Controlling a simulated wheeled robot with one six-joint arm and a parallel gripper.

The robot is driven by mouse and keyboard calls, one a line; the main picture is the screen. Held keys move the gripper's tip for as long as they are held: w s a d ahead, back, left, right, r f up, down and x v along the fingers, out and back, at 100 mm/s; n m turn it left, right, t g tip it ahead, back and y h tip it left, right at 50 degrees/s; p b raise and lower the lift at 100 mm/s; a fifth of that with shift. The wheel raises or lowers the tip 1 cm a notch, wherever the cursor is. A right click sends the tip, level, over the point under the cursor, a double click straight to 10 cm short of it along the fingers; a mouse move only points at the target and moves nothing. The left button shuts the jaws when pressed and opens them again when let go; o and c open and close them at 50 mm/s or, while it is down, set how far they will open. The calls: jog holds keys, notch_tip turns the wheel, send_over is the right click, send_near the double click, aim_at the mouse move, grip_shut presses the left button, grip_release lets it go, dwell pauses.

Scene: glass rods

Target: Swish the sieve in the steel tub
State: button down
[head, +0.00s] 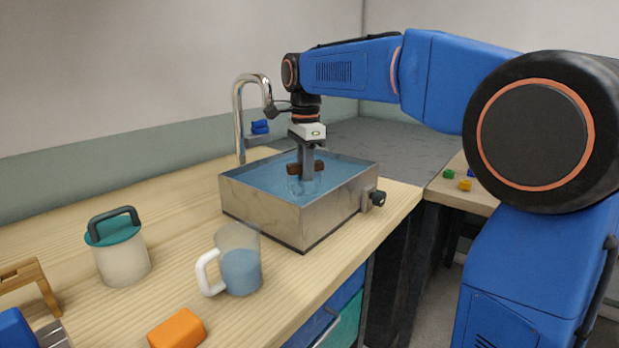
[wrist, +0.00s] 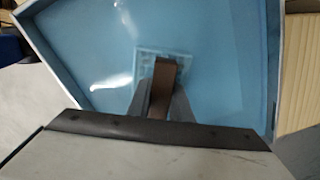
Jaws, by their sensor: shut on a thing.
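The steel tub (head: 271,220) stands on the wooden counter, holding blue water. My gripper (head: 306,175) points down over the tub's middle and is shut on the brown handle of the sieve (head: 293,169). In the wrist view, the brown handle (wrist: 162,88) sits between my fingers (wrist: 160,103). The sieve's pale, see-through basket (wrist: 150,56) shows beyond the handle, over or in the water. In the head view its lower part is faint, and I cannot tell exactly how deep it sits.
A tap (head: 238,115) rises behind the tub, near a blue sponge (head: 260,127). A valve knob (head: 377,198) juts from the tub's right side. A measuring jug (head: 240,268), a teal-lidded jar (head: 121,258) and an orange block (head: 176,329) stand in front and left.

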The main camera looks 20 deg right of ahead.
jog(key=shift+s+a, duration=0.25)
jog(key=shift+a, duration=0.05)
jog(key=shift+w, duration=0.1)
jog(key=shift+w+d, duration=0.7)
jog(key=shift+d, duration=0.3)
jog(key=shift+w+d, duration=0.7)
jog(key=shift+d, duration=0.3)
notch_tip(320, 180, up, 11)
dwell(0.4)
jog(key=shift+r, duration=2.5)
